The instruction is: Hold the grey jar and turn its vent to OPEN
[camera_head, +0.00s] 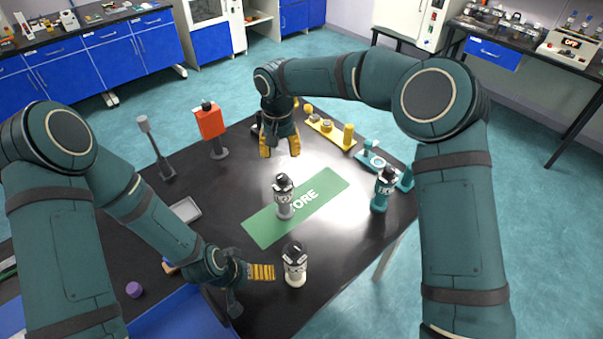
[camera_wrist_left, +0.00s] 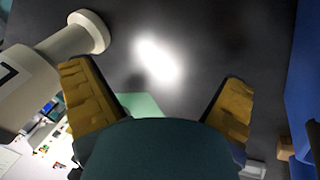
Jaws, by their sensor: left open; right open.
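The grey jar (camera_head: 284,200) stands upright on the green STORE mat (camera_head: 330,190), with a black-and-white top. Its vent setting is too small to read. My right gripper (camera_head: 280,151) is open and empty, pointing down beyond the grey jar, apart from it. My left gripper (camera_head: 255,290) is open and empty at the near side of the table, left of a white jar (camera_head: 295,268).
A teal jar (camera_head: 380,201) stands right of the mat near a teal fixture (camera_head: 370,160). A yellow fixture (camera_head: 328,128) is at the back. An orange device on a stand (camera_head: 210,122), a grey post (camera_head: 156,150) and a grey tray (camera_head: 186,209) are left. A purple knob-like object (camera_head: 133,289) lies near left.

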